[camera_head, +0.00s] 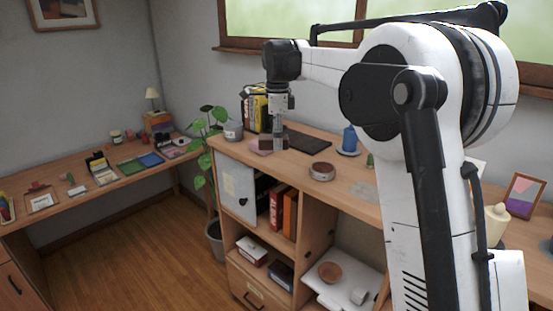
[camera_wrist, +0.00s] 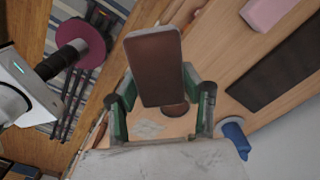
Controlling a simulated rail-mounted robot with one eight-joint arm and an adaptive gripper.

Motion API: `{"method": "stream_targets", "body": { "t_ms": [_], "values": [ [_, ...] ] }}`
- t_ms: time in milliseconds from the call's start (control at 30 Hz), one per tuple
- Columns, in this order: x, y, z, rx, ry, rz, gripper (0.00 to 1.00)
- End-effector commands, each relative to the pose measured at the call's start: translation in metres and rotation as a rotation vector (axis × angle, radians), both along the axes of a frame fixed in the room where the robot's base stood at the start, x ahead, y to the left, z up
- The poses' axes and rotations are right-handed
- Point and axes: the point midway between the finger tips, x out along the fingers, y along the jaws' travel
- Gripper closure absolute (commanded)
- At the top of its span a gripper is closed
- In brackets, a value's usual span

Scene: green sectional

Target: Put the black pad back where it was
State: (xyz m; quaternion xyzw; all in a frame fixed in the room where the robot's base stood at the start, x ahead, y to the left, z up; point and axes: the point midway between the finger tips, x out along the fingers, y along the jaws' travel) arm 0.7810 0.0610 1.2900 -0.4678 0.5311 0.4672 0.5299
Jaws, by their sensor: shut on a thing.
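My gripper (camera_head: 279,133) points down over the back left part of the wooden desk in the head view. In the wrist view my gripper (camera_wrist: 160,88) is shut on a dark brown, flat, rounded block (camera_wrist: 153,65), with one finger at each side. In the head view this block is small and partly hidden by the fingers, and I cannot tell whether it touches the desk. A flat black pad (camera_head: 308,142) lies on the desk just right of my gripper. It also shows in the wrist view (camera_wrist: 275,75), apart from the fingers.
A pink block (camera_head: 259,149) lies close by my gripper. A round brown tin (camera_head: 321,171) and a blue bottle (camera_head: 350,139) stand to the right. Bare desk lies in front of the pad.

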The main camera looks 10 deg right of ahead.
Motion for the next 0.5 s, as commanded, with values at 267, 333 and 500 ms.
{"method": "stream_targets", "body": {
  "t_ms": [267,333,500],
  "values": [
    [0.026,-0.021,-0.018,0.000,0.000,-0.002,0.78],
    [0.037,-0.030,-0.027,0.000,0.000,-0.002,0.78],
    [0.061,-0.049,-0.046,0.000,0.000,0.000,0.78]
  ]
}}
